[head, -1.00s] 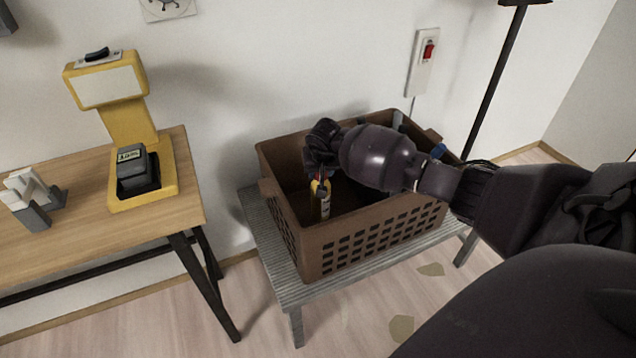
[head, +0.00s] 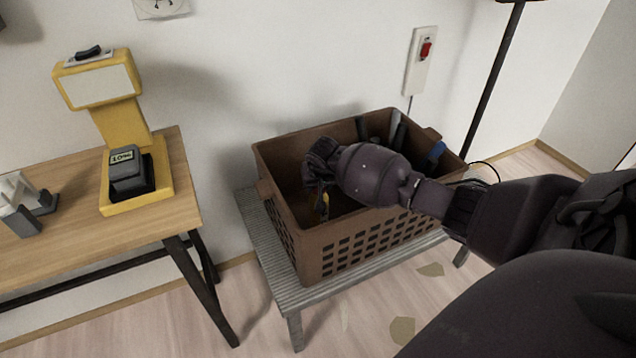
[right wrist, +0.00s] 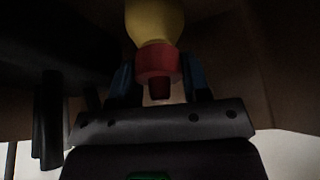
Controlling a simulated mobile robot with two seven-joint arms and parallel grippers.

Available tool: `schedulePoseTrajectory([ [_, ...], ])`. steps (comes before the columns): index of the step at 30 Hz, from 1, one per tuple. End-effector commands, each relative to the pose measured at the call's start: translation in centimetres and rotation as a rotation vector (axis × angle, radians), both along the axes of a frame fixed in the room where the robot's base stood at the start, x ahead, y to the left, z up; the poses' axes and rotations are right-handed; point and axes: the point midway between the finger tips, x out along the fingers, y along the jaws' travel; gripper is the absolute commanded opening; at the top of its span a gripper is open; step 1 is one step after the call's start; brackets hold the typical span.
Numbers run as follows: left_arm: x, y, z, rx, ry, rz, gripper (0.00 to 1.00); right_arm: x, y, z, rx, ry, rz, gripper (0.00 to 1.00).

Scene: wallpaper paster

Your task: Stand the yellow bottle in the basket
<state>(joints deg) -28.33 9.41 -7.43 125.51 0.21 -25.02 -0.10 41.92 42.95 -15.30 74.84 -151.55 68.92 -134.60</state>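The brown basket (head: 330,240) stands on a slatted grey bench in the head view. My right gripper (head: 319,187) reaches down inside its left part. The yellow bottle (head: 324,206) is partly visible under the gripper, low in the basket behind the front wall. In the right wrist view the yellow bottle (right wrist: 155,18) has a red cap and dark red tip between my two blue fingers, which close on it from both sides. The bottle's base is hidden, so I cannot tell whether it touches the basket floor. My left gripper is not in view.
Several dark and blue items, one a blue-handled tool (head: 436,152), stand in the basket's right end. A wooden table (head: 165,218) with a yellow device (head: 120,125) is at the left. A dark pole (head: 493,80) rises behind the basket at right.

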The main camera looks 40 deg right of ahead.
Motion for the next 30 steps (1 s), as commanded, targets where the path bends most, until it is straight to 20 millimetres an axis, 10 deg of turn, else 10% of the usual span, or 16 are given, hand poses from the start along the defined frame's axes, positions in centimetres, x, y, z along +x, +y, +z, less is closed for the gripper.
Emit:
schedulePoseTrajectory([
  [5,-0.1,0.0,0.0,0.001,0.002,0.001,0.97,0.0,0.0,0.1,0.001,0.0,0.0,0.68],
  [16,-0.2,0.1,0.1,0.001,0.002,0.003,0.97,0.1,0.1,0.8,0.003,-0.004,0.001,0.68],
  [30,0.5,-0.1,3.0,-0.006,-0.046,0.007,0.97,-2.6,1.5,8.8,-0.001,-0.009,0.002,0.68],
])
